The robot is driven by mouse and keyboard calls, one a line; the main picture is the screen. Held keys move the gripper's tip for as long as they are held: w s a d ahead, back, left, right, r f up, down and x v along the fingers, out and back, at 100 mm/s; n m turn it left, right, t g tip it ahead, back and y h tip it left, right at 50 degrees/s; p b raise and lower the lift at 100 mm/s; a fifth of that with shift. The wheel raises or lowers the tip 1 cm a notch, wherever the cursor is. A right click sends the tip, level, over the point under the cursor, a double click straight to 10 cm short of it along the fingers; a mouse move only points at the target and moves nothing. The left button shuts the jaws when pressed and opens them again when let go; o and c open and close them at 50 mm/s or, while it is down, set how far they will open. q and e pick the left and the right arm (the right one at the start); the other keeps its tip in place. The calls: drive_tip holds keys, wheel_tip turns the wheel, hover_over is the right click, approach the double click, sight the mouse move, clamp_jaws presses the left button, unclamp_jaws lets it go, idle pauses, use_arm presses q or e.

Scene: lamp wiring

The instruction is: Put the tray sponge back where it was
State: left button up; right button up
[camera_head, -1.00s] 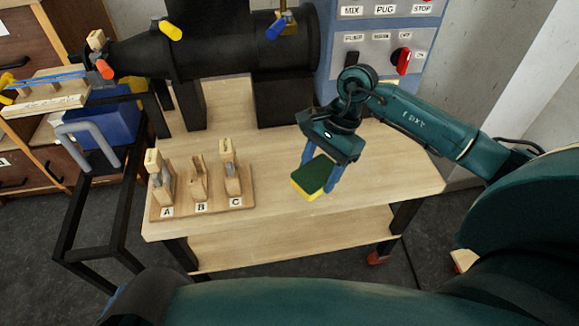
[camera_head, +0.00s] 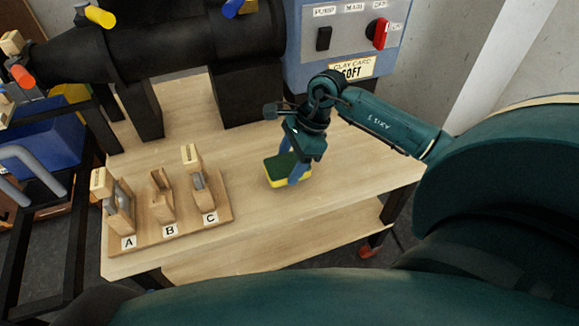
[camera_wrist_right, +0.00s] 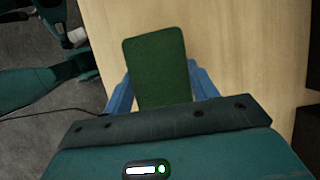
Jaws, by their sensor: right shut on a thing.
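The sponge, dark green on top and yellow below, is in my right gripper (camera_head: 290,172). In the head view the sponge (camera_head: 282,167) is low over the light wooden table, to the right of the lettered rack; I cannot tell whether it touches the tabletop. In the right wrist view the green face of the sponge (camera_wrist_right: 157,68) lies between the blue fingers of my right gripper (camera_wrist_right: 160,88), which are shut on its sides. No tray shows for certain. My left gripper is not in view.
A wooden rack (camera_head: 222,213) with slots marked A, B and C stands on the table (camera_head: 330,185) at left. A black machine barrel (camera_head: 180,40) and a blue control box (camera_head: 345,50) stand behind. The tabletop right of the sponge is clear.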

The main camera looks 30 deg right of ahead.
drive_tip(key=shift+f, duration=0.85)
drive_tip(key=shift+f, duration=0.1)
drive_tip(key=o, duration=1)
drive_tip(key=shift+c, duration=0.2)
